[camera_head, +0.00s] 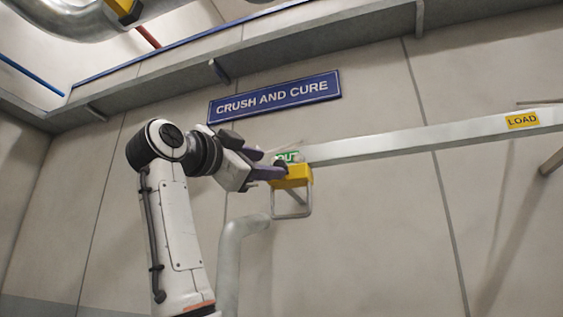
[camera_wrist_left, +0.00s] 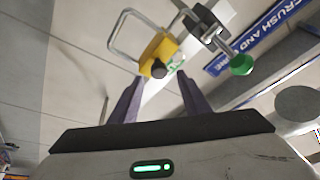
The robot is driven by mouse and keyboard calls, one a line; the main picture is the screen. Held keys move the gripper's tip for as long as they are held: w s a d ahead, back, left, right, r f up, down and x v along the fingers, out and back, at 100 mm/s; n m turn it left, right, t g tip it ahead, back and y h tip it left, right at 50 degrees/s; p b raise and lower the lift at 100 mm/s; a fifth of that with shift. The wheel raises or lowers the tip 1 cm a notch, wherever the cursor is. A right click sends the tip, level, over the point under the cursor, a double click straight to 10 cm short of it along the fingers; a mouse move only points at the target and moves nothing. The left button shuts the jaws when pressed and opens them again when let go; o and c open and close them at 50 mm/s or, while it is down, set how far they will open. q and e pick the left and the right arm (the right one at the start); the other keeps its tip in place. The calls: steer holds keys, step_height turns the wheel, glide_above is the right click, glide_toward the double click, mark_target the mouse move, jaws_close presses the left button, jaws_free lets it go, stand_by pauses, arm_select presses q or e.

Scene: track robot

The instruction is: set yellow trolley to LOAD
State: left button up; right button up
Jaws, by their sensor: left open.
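The yellow trolley (camera_head: 293,177) hangs at the left end of a pale rail, by a green label (camera_head: 286,157) that is partly covered. A grey wire loop hangs under the trolley. The yellow LOAD label (camera_head: 522,120) is far to the right on the rail. My left gripper (camera_head: 279,168) is open, its fingers reaching to the trolley's left side. In the left wrist view the trolley (camera_wrist_left: 160,50) with a dark round knob (camera_wrist_left: 158,69) lies just beyond and between the open fingertips (camera_wrist_left: 160,77). I cannot tell whether they touch. My right gripper is not in view.
A blue CRUSH AND CURE sign (camera_head: 275,97) is on the wall above the rail. A grey pipe (camera_head: 230,255) rises below the trolley. In the left wrist view a green knob (camera_wrist_left: 242,65) on a metal stem is near the rail's end. Right of the trolley the rail looks clear.

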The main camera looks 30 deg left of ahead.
mark_target(276, 165)
arm_select(q)
steer(key=p+x, duration=0.1)
steer(key=x, duration=0.4)
steer(key=shift+p, duration=0.35)
steer(key=shift+w, duration=0.65)
jaws_close()
steer(key=shift+s, duration=0.1)
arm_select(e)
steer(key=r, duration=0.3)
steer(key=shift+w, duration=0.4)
